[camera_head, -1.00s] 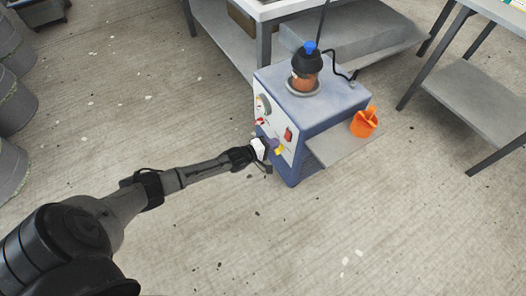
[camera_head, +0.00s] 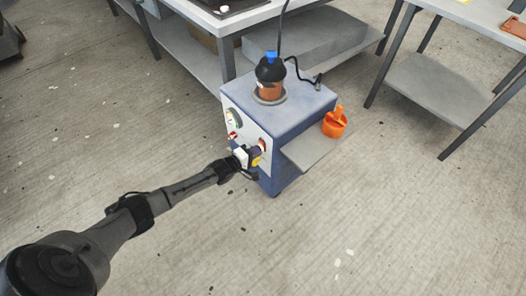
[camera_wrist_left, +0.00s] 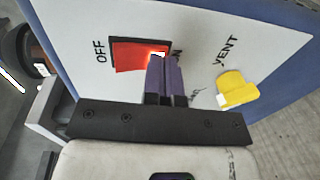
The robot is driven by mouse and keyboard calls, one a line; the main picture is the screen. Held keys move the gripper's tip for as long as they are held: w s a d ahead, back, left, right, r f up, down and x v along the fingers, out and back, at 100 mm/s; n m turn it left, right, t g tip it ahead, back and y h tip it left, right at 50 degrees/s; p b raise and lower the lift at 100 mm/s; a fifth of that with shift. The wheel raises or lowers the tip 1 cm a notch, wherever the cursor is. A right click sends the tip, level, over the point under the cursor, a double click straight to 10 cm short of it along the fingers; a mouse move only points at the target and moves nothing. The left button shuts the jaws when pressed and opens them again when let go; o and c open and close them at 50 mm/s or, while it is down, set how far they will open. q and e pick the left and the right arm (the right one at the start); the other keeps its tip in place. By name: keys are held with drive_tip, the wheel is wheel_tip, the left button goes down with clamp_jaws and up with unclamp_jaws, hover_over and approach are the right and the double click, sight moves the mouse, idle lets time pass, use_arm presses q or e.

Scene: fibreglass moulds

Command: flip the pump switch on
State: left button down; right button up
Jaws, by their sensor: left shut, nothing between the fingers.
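The blue pump unit (camera_head: 290,110) stands on the floor with a pale control panel (camera_head: 246,128). Its red rocker switch (camera_wrist_left: 130,55) lies between an OFF label and a partly hidden ON label; it also shows in the head view (camera_head: 262,145). My left gripper (camera_wrist_left: 160,62) is shut and empty. Its purple fingertips are at the ON end of the rocker and cover part of it; touching looks likely, but I cannot be sure. A bright glow shows at the rocker's edge by the fingertips. My right gripper is out of view.
A yellow lever (camera_wrist_left: 237,90) marked VENT is close beside the fingers. A gauge (camera_head: 233,119) and red knob (camera_head: 232,136) are on the panel. Tables stand behind and right.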

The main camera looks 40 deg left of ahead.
use_arm(q)
drive_tip(key=f+p+v, duration=0.3)
drive_tip(key=p+v, duration=0.3)
drive_tip(key=v, duration=0.7)
drive_tip(key=shift+s, duration=0.6)
drive_tip(key=shift+f, duration=0.1)
